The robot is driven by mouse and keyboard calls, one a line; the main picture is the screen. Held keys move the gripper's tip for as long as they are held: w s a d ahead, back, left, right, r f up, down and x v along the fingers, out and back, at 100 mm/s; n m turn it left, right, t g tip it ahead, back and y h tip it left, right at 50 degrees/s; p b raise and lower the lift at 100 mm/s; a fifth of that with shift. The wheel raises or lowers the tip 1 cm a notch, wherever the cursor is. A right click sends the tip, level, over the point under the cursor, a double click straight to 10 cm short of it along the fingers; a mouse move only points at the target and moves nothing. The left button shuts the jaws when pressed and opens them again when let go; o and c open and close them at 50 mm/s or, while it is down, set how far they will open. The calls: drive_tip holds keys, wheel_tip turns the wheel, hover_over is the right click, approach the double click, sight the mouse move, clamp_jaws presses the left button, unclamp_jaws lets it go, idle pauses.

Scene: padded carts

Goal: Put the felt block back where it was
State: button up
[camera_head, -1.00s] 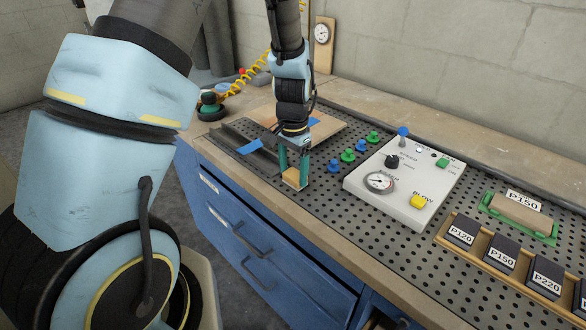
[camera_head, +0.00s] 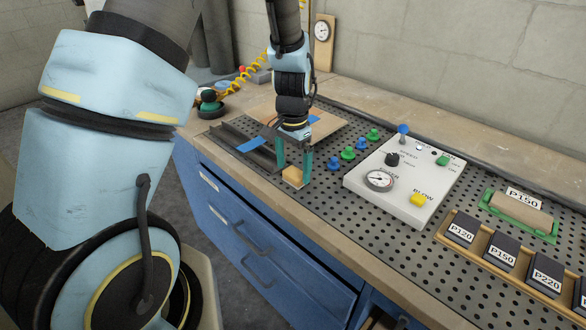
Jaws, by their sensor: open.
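A small tan block (camera_head: 293,177), which looks like the felt block, rests on the perforated bench top near its front left edge. My gripper (camera_head: 294,168) points down over it. Its two teal fingers are apart, one on each side of the block's upper part. I cannot tell whether either finger touches it. The block's underside and far side are hidden.
A wooden board (camera_head: 328,126) with blue strips lies behind my gripper. Green and blue knobs (camera_head: 348,153) stand to the right, then a white control panel (camera_head: 408,180). Labelled dark blocks sit in a wooden tray (camera_head: 478,264) at the right. Bare perforated surface lies between.

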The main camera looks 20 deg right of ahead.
sight(292, 173)
wheel_tip(292, 173, up, 11)
drive_tip(key=b, duration=0.2)
drive_tip(key=s+a+n+t, duration=0.1)
drive_tip(key=s+a+n, duration=0.3)
drive_tip(key=a+n, duration=0.7)
drive_tip(key=a, duration=1.4)
drive_tip(key=shift+s+a+f+t, duration=0.15)
drive_tip(key=shift+a+f+t, duration=0.05)
drive_tip(key=shift+a+t, duration=0.15)
